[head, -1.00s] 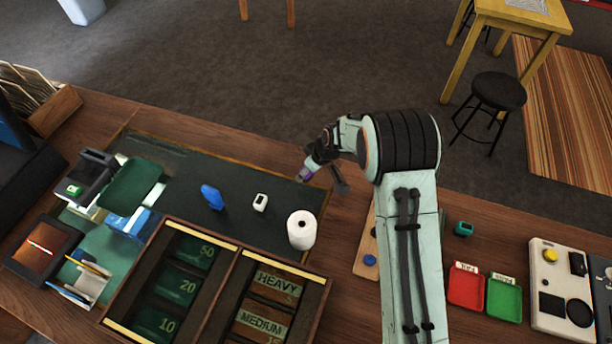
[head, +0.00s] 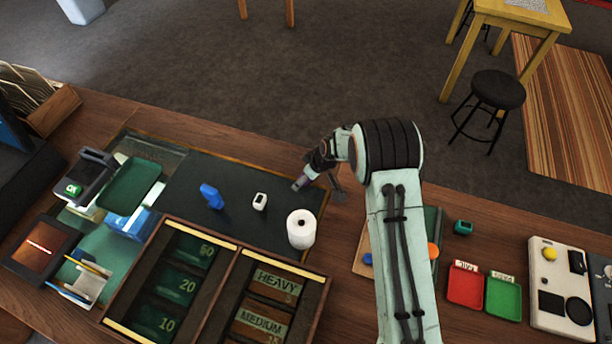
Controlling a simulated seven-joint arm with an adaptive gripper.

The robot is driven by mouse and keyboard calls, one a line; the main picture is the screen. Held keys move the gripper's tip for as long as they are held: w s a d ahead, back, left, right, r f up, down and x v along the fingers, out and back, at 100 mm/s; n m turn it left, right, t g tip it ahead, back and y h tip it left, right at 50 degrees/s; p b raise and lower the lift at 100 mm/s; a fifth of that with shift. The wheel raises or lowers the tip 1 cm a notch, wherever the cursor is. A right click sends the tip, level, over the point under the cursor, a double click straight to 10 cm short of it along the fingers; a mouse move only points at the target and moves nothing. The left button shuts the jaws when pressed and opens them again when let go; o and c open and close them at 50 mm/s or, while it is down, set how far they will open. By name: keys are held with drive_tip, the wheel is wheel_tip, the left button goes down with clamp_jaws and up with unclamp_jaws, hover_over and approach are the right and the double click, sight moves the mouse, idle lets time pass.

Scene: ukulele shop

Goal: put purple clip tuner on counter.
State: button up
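The purple clip tuner (head: 299,184) is at the tip of my gripper (head: 305,178), over the right end of the dark counter mat (head: 250,178). It is small and partly covered by the gripper. My gripper seems shut on it, though the fingertips are small and dark. I cannot tell whether the tuner touches the surface. The wooden counter (head: 205,130) runs across the view around the mat.
A white roll (head: 301,230), a small white tuner (head: 260,201) and a blue tuner (head: 211,196) stand on the mat nearby. A compartment tray (head: 245,255) is in front. A teal tuner (head: 463,227), red tray (head: 465,284) and green tray (head: 503,296) are right of my arm.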

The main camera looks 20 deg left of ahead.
drive_tip(key=shift+r, duration=0.1)
drive_tip(key=v, duration=1.2)
drive_tip(key=shift+r, duration=0.15)
drive_tip(key=s+d+r+m+g+h, duration=0.1)
drive_tip(key=s+d+r+m, duration=0.4)
drive_tip(key=s+d, duration=0.4)
drive_tip(key=s+d+r+m+h, duration=0.2)
drive_tip(key=s+d+r+m, duration=0.1)
drive_tip(key=s+d+r, duration=0.55)
drive_tip(key=s+d+m+g, duration=0.1)
drive_tip(key=s+d+m, duration=0.2)
drive_tip(key=s, duration=0.7)
drive_tip(key=shift+f+m, duration=0.5)
drive_tip(key=shift+m, duration=0.1)
